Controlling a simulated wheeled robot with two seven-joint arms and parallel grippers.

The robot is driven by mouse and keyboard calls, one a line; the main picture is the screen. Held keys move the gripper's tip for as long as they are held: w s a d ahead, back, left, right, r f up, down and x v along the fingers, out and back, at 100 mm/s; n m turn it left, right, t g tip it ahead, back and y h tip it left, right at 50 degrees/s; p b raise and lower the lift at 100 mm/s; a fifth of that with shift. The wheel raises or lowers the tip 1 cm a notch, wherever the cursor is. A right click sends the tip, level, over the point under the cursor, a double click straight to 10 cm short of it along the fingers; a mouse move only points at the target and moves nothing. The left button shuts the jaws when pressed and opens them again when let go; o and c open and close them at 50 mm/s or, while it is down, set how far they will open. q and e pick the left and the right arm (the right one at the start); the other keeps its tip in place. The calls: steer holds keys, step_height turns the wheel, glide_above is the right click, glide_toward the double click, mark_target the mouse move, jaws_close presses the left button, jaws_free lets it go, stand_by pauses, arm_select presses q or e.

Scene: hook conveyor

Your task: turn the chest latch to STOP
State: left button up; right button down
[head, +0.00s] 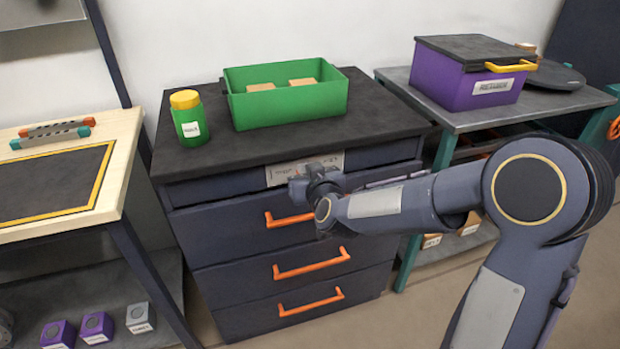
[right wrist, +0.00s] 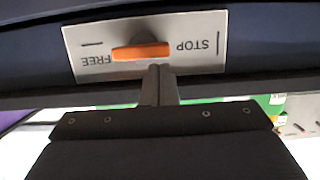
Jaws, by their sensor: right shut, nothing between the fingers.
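The dark chest of drawers (head: 230,192) stands in the middle of the head view. A pale label plate (head: 278,177) is on its upper front, partly hidden by my right gripper (head: 300,187). In the right wrist view the plate appears upside down, with FREE at left and STOP at right. The orange latch handle (right wrist: 140,52) lies nearly level across the plate between the two words, nearer FREE. My right gripper (right wrist: 158,70) is shut and empty. Its fingertips are right beside the handle's right part; I cannot tell whether they touch. My left gripper is not in view.
Orange drawer handles (head: 311,264) stick out below the plate. On the chest top stand a green bin (head: 290,105) with boxes and a green jar (head: 190,120) with a yellow lid. A purple crate (head: 475,80) sits on the right table, and a wooden bench (head: 118,165) is at left.

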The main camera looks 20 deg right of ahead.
steer(key=shift+w+a, duration=0.1)
stand_by(0.5)
steer(key=shift+a+f+n+h+p, duration=0.15)
steer(key=shift+n+h+p, duration=0.05)
steer(key=shift+n+p, duration=0.4)
steer(key=shift+a+f+n+h+p, duration=0.1)
steer(key=shift+a+n+h+p, duration=0.1)
steer(key=shift+n+p, duration=0.35)
steer(key=shift+a+f+n+t+h+p, duration=0.1)
steer(key=shift+f+n+t+h+p, duration=0.45)
steer(key=shift+n, duration=1.5)
steer(key=shift+f+n+t+h+p, duration=0.2)
steer(key=shift+f+n+h, duration=0.55)
steer(key=shift+n, duration=1.3)
steer(key=shift+a+f+n+t+h+p, duration=0.1)
steer(key=shift+f+n+t+h+p, duration=0.5)
steer(key=shift+n, duration=1.45)
steer(key=shift+d+f+n+b, duration=0.2)
steer(key=shift+n+b, duration=0.1)
steer(key=shift+n, duration=0.3)
